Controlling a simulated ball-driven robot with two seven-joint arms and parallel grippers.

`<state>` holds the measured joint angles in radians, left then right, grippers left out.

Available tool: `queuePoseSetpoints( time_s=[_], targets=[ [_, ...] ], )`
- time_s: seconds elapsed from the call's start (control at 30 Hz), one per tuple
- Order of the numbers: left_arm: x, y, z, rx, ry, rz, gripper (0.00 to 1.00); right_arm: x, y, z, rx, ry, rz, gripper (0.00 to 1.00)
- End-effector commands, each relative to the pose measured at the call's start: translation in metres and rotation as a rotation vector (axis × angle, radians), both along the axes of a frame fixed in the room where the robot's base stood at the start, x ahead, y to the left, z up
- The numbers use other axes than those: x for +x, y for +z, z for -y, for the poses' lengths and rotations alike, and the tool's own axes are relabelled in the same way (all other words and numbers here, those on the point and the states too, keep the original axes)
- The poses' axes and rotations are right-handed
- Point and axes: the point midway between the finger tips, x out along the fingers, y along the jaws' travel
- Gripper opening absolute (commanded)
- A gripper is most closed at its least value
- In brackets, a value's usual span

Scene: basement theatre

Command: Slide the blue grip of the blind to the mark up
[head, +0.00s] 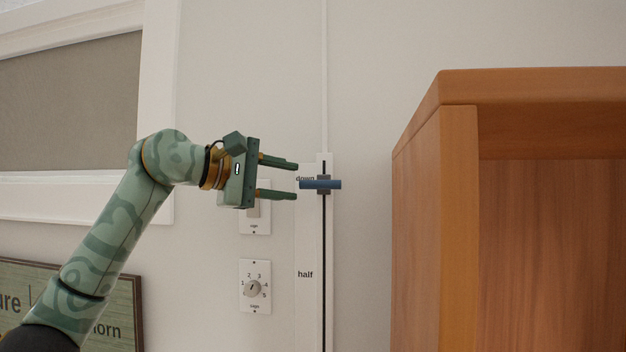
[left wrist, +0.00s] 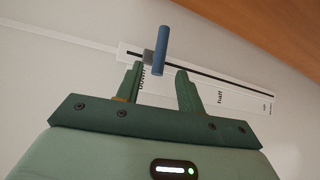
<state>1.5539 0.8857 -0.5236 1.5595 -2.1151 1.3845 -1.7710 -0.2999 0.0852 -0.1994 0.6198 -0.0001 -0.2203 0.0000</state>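The blue grip (head: 321,184) is a short horizontal bar on a dark slider, standing at the mark "down" at the top of a white vertical track (head: 309,240) on the wall. The mark "half" (head: 305,274) is lower on the track; the mark up cannot be read in the head view. My left gripper (head: 297,181) is open, its two fingers pointing right, just left of the grip, one above and one below its height. In the left wrist view the grip (left wrist: 161,50) is ahead of the open fingers, apart from them. My right gripper is not in view.
A wooden cabinet (head: 460,190) stands to the right of the track, with bare wall between. A switch plate and a dial plate (head: 254,287) are on the wall left of the track. A framed window (head: 80,105) and a sign (head: 120,320) are farther left.

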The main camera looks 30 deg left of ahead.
Motion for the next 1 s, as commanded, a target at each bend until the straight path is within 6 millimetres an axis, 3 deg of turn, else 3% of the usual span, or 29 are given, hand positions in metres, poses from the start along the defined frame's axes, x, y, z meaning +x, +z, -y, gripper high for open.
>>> queuePoseSetpoints(
  time_s=[0.1,0.3,0.7,0.83,1.0],
  targets=[
    [0.023,-0.001,0.015,-0.002,-0.004,-0.003,0.38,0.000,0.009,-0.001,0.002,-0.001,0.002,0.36],
    [0.048,-0.006,0.029,-0.002,-0.002,-0.001,0.38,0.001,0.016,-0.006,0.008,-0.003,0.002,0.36],
    [0.056,-0.009,0.033,-0.001,0.001,0.000,0.38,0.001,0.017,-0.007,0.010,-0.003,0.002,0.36],
    [0.055,-0.009,0.033,-0.001,0.000,0.000,0.02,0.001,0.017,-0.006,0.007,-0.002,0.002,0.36],
    [0.055,-0.010,0.033,-0.002,0.000,-0.001,0.00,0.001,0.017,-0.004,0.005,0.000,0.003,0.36]
  ],
)
